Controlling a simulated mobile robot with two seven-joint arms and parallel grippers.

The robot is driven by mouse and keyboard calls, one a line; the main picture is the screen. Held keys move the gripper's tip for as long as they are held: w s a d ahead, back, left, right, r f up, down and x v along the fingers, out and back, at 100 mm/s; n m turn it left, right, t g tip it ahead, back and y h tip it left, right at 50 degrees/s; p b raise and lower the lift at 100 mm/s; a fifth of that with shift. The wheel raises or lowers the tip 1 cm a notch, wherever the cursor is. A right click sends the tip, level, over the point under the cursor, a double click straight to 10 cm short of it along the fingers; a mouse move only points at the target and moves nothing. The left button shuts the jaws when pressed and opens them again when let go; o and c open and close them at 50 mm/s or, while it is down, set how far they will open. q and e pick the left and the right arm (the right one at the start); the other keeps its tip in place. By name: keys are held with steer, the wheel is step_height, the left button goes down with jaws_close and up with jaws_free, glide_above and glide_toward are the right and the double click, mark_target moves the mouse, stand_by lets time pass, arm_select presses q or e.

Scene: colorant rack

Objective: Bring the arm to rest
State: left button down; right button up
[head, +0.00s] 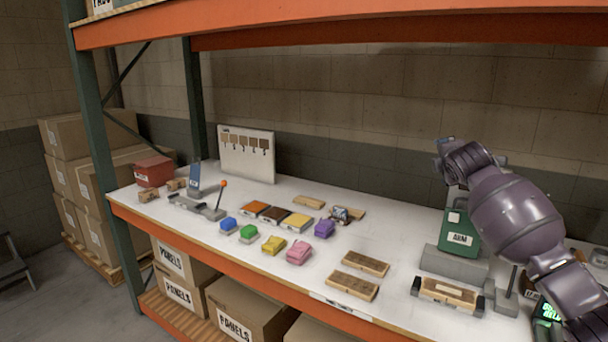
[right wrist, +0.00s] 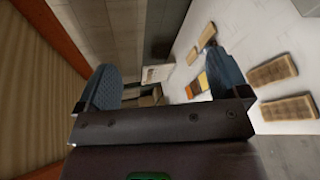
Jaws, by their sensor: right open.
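My right arm (head: 515,215) comes in from the right in the head view, raised above the right part of the white shelf top. Its far end is partly turned away there. In the right wrist view, my right gripper (right wrist: 163,78) has its two blue-grey fingers wide apart, with nothing held between them. Beyond the fingers I see the shelf top and wooden pieces lying on it. The hand is clear of these pieces. My left gripper does not show in either view.
A green box (head: 459,232) stands close below my right arm. Wooden blocks (head: 365,263), coloured pieces such as a pink one (head: 299,252), and a red box (head: 153,171) lie across the shelf top (head: 320,285). An orange beam (head: 350,22) runs overhead.

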steer(key=s+a+f+m+t+y, duration=0.1)
steer(key=s+a+f+m+y, duration=0.15)
steer(key=s+f, duration=0.35)
steer(key=s+a+f+m+t+y, duration=0.1)
steer(key=s+a+f+m, duration=0.3)
steer(key=f, duration=0.4)
steer(key=s+a+f+m+y, duration=0.2)
steer(key=s+a+f+m, duration=0.2)
steer(key=s+f, duration=0.15)
steer(key=s+d+f+m+g+h, duration=0.1)
steer(key=s+f+m+g, duration=0.1)
steer(key=s+f, duration=1.1)
steer(key=s+d+f+m+g+h+b, duration=0.1)
steer(key=s+f+m, duration=0.4)
steer(key=s+f, duration=0.9)
steer(key=s+g, duration=0.1)
steer(key=s, duration=0.6)
steer(key=shift+s+d+f+g+h, duration=0.15)
steer(key=shift+s+g+h, duration=0.05)
steer(key=shift+g+h, duration=0.2)
